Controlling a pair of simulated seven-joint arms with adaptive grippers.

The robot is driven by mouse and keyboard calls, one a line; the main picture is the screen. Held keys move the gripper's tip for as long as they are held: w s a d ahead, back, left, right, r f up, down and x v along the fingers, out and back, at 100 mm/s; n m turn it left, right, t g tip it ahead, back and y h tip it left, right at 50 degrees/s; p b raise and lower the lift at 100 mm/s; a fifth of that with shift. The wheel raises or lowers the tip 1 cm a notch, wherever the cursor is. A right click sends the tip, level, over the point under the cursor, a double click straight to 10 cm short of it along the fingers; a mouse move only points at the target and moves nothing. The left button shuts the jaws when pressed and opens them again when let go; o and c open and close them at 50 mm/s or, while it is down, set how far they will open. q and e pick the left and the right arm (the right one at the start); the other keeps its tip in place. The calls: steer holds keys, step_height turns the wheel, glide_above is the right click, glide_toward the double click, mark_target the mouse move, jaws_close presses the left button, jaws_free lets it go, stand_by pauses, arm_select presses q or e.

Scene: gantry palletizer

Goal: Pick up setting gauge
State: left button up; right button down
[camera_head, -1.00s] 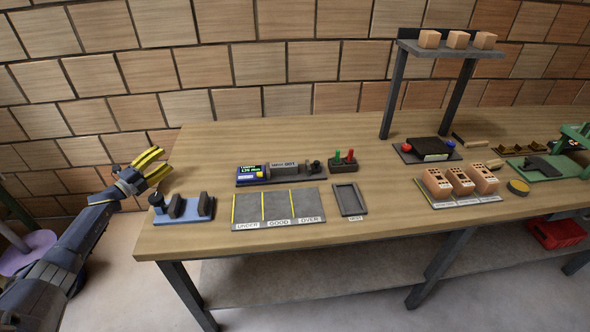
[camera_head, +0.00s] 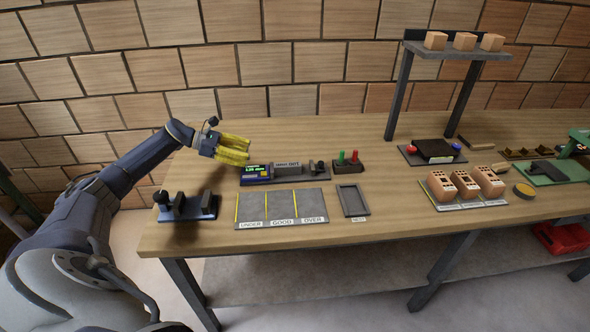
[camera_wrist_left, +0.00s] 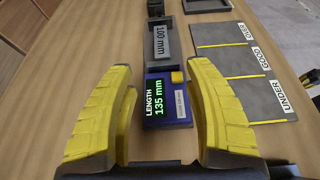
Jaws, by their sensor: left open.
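A measuring device with a lit display (camera_head: 257,173) reading a length stands at the back left of the bench; the display reads 135 mm in the left wrist view (camera_wrist_left: 168,101). A grey bar marked 100 mm (camera_wrist_left: 165,44), which looks like the setting gauge, lies lengthwise in the device beyond the display; it also shows in the head view (camera_head: 288,166). My left gripper (camera_head: 248,150) has yellow fingers, is open and empty, and hangs above the display end of the device. In the left wrist view its fingers (camera_wrist_left: 160,75) stand either side of the display, short of the bar.
A grey board marked UNDER, GOOD and OVER (camera_head: 281,205) lies in front of the device. A small tray (camera_head: 352,200) and a box with green and red levers (camera_head: 348,162) are to the right. A blue fixture (camera_head: 187,206) stands at the left. Bare bench lies behind the device.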

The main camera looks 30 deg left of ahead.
arm_select(q)
glide_toward(287, 164)
steer(key=x, duration=0.4)
steer(key=shift+w+d+f, duration=0.1)
steer(key=shift+w+d, duration=0.15)
steer(key=shift+d, duration=0.1)
steer(key=shift+x, duration=2.7)
steer(key=shift+s, duration=0.1)
jaws_close()
